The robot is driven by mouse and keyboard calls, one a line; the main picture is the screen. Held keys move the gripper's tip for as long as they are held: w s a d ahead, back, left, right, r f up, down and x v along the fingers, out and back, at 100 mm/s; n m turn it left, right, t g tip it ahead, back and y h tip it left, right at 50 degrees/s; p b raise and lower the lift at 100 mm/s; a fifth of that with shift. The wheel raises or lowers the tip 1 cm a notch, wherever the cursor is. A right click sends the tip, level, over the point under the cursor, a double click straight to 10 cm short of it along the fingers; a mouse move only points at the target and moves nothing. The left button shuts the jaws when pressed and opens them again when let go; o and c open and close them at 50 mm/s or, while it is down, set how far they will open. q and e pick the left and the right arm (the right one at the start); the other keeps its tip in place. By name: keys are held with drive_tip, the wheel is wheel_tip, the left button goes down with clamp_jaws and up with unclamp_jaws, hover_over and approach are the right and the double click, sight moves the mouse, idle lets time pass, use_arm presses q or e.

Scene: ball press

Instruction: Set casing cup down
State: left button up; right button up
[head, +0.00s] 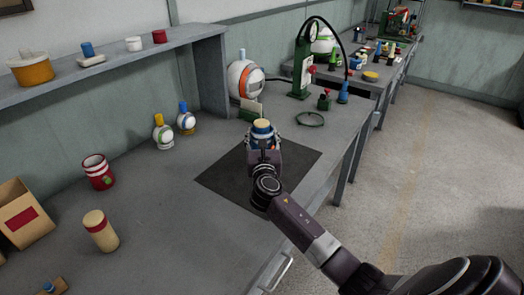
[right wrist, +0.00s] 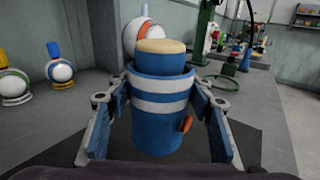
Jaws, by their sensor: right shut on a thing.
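The casing cup (right wrist: 160,112) is blue with white bands and a small orange tab low on its side. A narrower blue piece with a cream top (right wrist: 161,46) stands up out of its mouth. My right gripper (right wrist: 160,100) is shut on the cup, one finger at each side, and the cup is upright. In the head view my right gripper (head: 264,150) is over the far part of the dark mat (head: 224,180) and hides most of the cup. I cannot tell whether the cup's base touches the mat. My left gripper is not in view.
A red and white cup (head: 97,171), a cream-topped cylinder (head: 101,231) and a cardboard box (head: 28,213) stand at left. Two small round bottles (head: 162,133) stand behind the mat. A green press (head: 302,65) and green ring (head: 310,119) are beyond. The bench's right edge is close.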

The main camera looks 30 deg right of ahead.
drive_tip(key=shift+f+b, duration=0.65)
drive_tip(key=shift+f, duration=1.7)
drive_tip(key=shift+f, duration=0.1)
drive_tip(key=shift+f, duration=0.15)
drive_tip(key=o, duration=1.2)
drive_tip(key=shift+c, duration=0.2)
